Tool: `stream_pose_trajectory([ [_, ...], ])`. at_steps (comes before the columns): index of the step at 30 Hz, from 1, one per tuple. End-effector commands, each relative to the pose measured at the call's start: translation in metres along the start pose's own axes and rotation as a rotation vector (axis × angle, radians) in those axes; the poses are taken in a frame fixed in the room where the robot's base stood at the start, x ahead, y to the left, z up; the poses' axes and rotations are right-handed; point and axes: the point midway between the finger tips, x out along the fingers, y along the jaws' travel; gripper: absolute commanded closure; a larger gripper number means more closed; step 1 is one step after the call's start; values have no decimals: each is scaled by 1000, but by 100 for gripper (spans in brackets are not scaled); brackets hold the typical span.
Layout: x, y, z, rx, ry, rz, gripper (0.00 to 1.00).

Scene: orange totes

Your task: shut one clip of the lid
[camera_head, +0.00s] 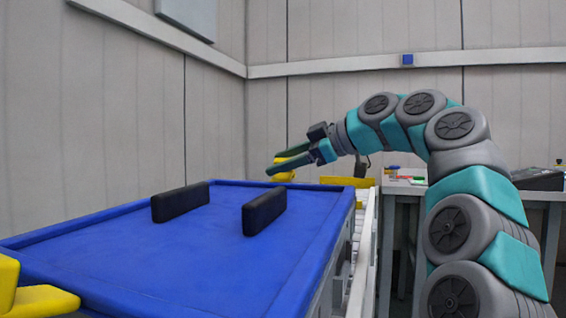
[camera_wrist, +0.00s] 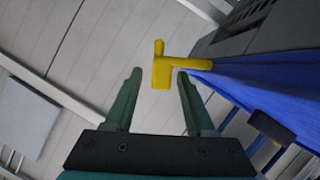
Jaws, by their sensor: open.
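The lid appears to be the broad blue panel (camera_head: 190,255) with a raised rim; its blue side also shows in the wrist view (camera_wrist: 245,80). Two black blocks stand on it, the left one (camera_head: 180,202) and the right one (camera_head: 264,212). A yellow clip (camera_head: 284,178) is at the lid's far edge, partly hidden by my gripper. In the wrist view a yellow clip (camera_wrist: 172,68) shows between and just beyond the fingertips. My gripper (camera_head: 274,162) is open and empty above the far edge. Another yellow clip (camera_head: 42,300) is at the near left corner, partly cut off.
A yellow part (camera_head: 347,182) shows beyond the lid's far right corner. A grey desk (camera_head: 540,196) at the right bears small coloured items and a dark case (camera_head: 538,179). Pale panelled walls stand behind.

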Motion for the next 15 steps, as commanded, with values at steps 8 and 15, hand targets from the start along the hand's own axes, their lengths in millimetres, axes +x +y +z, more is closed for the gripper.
stream_pose_trajectory([
  [8,0,0,0,0,0,-1,71],
  [15,0,0,0,0,0,-1,98],
])
